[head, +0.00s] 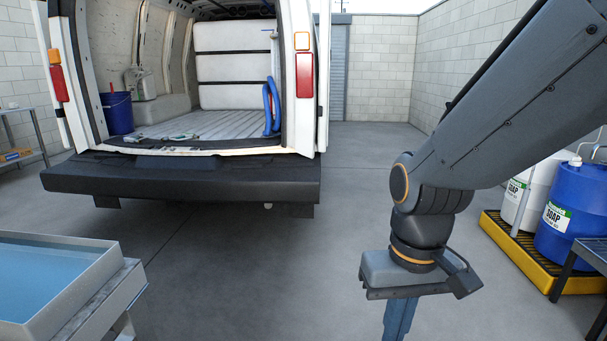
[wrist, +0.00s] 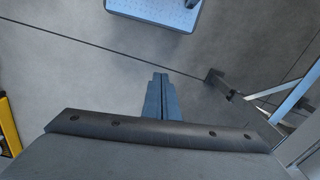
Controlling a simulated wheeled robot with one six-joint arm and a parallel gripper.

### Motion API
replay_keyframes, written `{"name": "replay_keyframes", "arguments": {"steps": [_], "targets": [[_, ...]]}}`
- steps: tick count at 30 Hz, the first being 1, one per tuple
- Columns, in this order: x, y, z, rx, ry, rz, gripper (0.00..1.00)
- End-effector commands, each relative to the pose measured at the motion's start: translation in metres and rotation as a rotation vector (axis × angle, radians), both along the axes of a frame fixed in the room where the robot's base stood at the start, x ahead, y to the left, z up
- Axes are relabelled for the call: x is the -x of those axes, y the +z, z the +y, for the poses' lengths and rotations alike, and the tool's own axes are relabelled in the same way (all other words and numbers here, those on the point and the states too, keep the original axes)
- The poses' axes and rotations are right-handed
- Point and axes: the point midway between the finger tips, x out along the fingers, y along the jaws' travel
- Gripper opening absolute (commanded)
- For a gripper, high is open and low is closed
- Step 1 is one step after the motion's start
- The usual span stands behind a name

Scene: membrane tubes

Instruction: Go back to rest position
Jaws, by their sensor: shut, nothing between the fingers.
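My gripper (head: 398,318) hangs pointing down at the lower right of the middle in the head view, over the grey concrete floor. Its blue-grey fingers are together with nothing between them. In the wrist view the closed fingers (wrist: 160,82) point toward bare floor and touch nothing. My arm comes in from the upper right of the head view and bends down at the elbow. No membrane tube is seen in my gripper.
A white van (head: 160,60) stands open at the back, with a dark bumper (head: 180,180). A water-filled tray (head: 110,262) is at the lower left. Soap drums (head: 572,213) stand on a yellow pallet (head: 515,250) at right. The floor between is clear.

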Motion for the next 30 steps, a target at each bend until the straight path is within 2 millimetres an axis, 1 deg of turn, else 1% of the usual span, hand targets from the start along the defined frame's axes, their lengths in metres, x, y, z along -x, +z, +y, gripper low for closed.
{"name": "replay_keyframes", "arguments": {"steps": [1, 9, 13, 19, 30], "targets": [[0.002, 0.012, -0.004, 0.003, -0.011, 0.003, 0.0], [0.004, 0.041, -0.03, 0.023, -0.07, 0.005, 0.0], [0.005, 0.053, -0.042, 0.031, -0.097, 0.004, 0.0], [0.005, 0.059, -0.052, 0.037, -0.118, 0.003, 0.0], [0.005, 0.059, -0.053, 0.038, -0.121, 0.003, 0.0]]}}
